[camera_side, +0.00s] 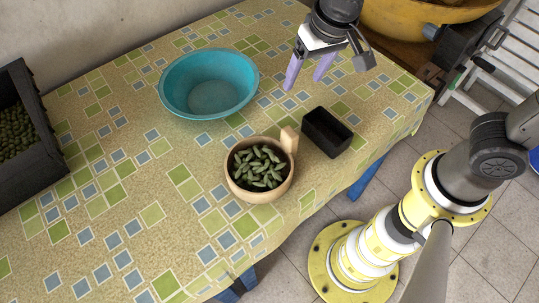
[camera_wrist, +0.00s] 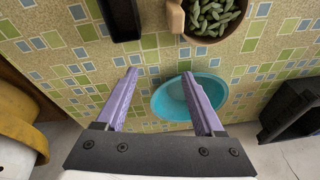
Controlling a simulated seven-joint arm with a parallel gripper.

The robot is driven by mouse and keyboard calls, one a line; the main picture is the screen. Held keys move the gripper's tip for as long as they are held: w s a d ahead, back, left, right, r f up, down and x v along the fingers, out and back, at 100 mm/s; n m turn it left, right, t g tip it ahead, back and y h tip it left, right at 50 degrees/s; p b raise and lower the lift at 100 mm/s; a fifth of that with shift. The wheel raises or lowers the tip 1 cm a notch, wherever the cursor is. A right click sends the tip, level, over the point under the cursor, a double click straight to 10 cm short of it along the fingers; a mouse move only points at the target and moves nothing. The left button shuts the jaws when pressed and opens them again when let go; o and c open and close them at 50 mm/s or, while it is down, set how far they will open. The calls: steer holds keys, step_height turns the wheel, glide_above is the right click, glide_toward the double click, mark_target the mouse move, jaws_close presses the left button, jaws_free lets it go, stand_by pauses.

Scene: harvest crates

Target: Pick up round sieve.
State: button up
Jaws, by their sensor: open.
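The round sieve (camera_side: 262,198) has a light wooden rim and a short block-like handle (camera_side: 289,139) at its upper right. It stands on the patterned table, filled with green pods (camera_side: 260,168). In the wrist view the sieve (camera_wrist: 188,36) is at the top edge, partly cut off, with its handle (camera_wrist: 175,18) on its left. My gripper (camera_side: 303,84) is open and empty, with two purple fingers. It is above the table, up and right of the sieve and apart from it. In the wrist view my gripper (camera_wrist: 159,74) has its fingers wide apart.
A turquoise basin (camera_side: 210,97) stands left of my gripper. A small black box (camera_side: 330,146) is right of the sieve, close to its handle. A dark crate (camera_side: 42,160) of green produce is at the far left. A yellow tub (camera_side: 420,22) is at the upper right. The left front table is clear.

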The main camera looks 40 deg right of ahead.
steer(key=n+g, duration=0.1)
steer(key=n, duration=0.1)
glide_above(288, 131)
steer(key=s, duration=0.1)
steer(key=shift+h, duration=0.3)
step_height(288, 131, down, 5)
steer(key=shift+s+f, duration=0.1)
steer(key=f, duration=0.5)
steer(key=w+f, duration=0.1)
steer(key=f, duration=0.2)
steer(key=shift+w+d+f, duration=0.1)
steer(key=shift+f, duration=2.65)
jaws_close()
